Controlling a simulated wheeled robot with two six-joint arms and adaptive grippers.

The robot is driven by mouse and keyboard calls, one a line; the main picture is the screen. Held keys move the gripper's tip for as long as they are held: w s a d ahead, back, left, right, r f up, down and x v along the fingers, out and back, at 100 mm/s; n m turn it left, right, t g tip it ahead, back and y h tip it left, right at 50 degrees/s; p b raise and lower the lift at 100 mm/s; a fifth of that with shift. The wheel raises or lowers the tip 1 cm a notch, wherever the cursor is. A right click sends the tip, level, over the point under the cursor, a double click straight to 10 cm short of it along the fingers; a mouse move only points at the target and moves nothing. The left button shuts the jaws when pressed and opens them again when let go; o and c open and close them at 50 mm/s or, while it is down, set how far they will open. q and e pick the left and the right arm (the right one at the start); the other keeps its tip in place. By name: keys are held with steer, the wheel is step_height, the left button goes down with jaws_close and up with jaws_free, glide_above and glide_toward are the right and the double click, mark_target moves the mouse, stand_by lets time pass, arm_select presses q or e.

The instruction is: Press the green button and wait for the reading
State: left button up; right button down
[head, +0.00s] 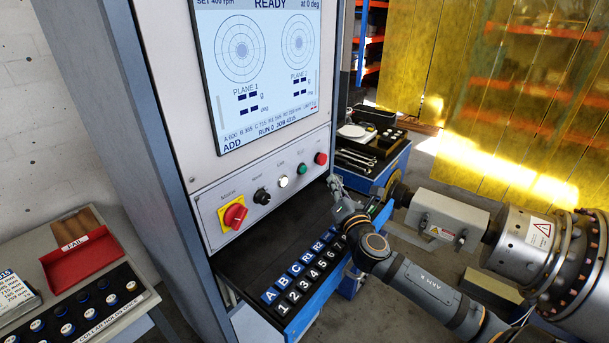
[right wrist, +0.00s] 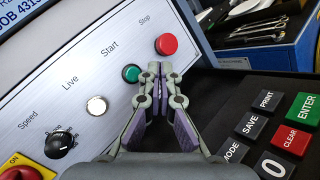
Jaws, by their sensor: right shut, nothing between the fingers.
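The green button (head: 302,169) sits on the machine's light control panel, left of the red button. In the right wrist view the green button (right wrist: 130,73), under the label "Start", shows just left of my fingertips. My right gripper (head: 333,181) is shut and empty, its tips pointing at the panel; the fingers also show in the right wrist view (right wrist: 155,72). In the head view a gap shows between the tips and the green button. The screen (head: 258,105) reads "READY" and "RUN 0", with blank dashes for both planes. My left gripper is out of view.
The red Stop button (right wrist: 166,44) is close to my fingertips. A white button (head: 283,181), black knob (head: 262,196) and red-yellow switch (head: 234,214) line the panel. A keypad (head: 301,272) lies below. Machine parts (head: 448,214) stand at right.

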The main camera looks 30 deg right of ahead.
mark_target(303, 169)
arm_select(q)
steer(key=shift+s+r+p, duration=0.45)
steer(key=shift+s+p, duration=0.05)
steer(key=shift+p, duration=0.1)
arm_select(e)
steer(key=w+a, duration=0.2)
steer(key=w, duration=0.3)
steer(key=shift+w+a, duration=0.3)
steer(key=shift+w, duration=0.1)
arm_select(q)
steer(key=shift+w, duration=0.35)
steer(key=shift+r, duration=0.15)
arm_select(e)
steer(key=shift+w+r, duration=0.1)
steer(key=shift+w, duration=0.05)
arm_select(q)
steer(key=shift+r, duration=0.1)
arm_select(e)
steer(key=shift+w+a, duration=0.15)
steer(key=shift+w, duration=0.1)
